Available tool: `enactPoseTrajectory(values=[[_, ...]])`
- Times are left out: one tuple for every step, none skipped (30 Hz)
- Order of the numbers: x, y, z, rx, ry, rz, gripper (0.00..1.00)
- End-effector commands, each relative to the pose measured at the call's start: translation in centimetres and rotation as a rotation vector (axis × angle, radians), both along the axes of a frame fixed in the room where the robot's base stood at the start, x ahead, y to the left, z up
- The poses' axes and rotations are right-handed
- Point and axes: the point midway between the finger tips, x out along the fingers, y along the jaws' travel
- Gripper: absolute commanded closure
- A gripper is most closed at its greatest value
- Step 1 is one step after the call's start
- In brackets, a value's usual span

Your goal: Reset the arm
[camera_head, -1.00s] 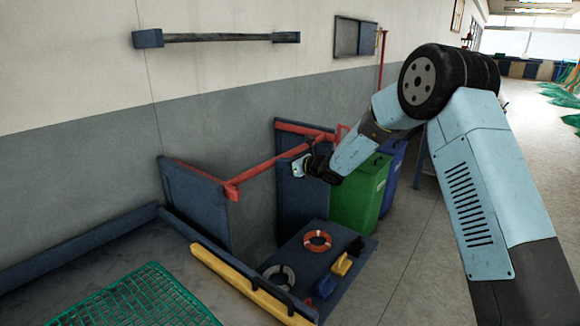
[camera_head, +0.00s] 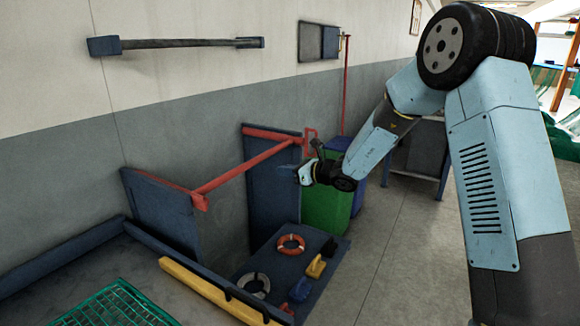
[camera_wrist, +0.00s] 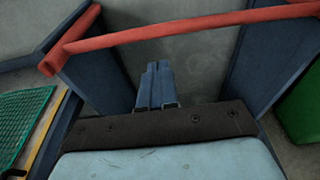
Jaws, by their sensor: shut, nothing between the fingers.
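My arm comes in from the right side of the head view and bends at a black wheel-like joint. My gripper (camera_head: 303,174) is at its end, in front of the green bin and near the red rail. In the wrist view my gripper (camera_wrist: 154,84) points away from the camera, its two blue fingers together with nothing between them. It hangs in free air, apart from anything as far as I can tell.
A red rail (camera_head: 240,168) spans two blue panels (camera_head: 162,212); the rail also crosses the wrist view (camera_wrist: 170,30). A green bin (camera_head: 325,208) stands behind. A blue board (camera_head: 318,248) holds an orange ring (camera_head: 291,244), a grey ring (camera_head: 254,285) and small items. The floor (camera_head: 400,260) right is clear.

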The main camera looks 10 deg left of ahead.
Motion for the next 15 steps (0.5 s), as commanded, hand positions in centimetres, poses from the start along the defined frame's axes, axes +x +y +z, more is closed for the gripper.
enactPoseTrajectory(values=[[-0.3,-0.3,0.6,-0.01,-0.017,0.01,1.0],[-0.6,-0.5,1.0,-0.02,-0.033,0.021,1.0],[-1.1,-0.8,1.7,-0.036,-0.056,0.039,1.0],[-1.6,-1.1,2.2,-0.051,-0.078,0.054,1.0],[-2.1,-1.5,2.8,-0.069,-0.103,0.072,1.0],[-3.0,-2.0,3.7,-0.096,-0.141,0.098,1.0],[-3.6,-2.4,4.3,-0.118,-0.169,0.12,1.0],[-4.3,-2.9,4.9,-0.141,-0.198,0.142,1.0],[-5.2,-3.5,5.7,-0.173,-0.238,0.171,1.0],[-5.9,-3.9,6.2,-0.196,-0.267,0.192,1.0],[-6.6,-4.4,6.7,-0.22,-0.295,0.213,1.0],[-7.5,-5.1,7.4,-0.252,-0.333,0.242,1.0],[-8.2,-5.6,7.9,-0.276,-0.362,0.263,1.0],[-8.9,-6.1,8.3,-0.301,-0.39,0.284,1.0],[-9.8,-6.9,8.8,-0.333,-0.425,0.31,1.0]])
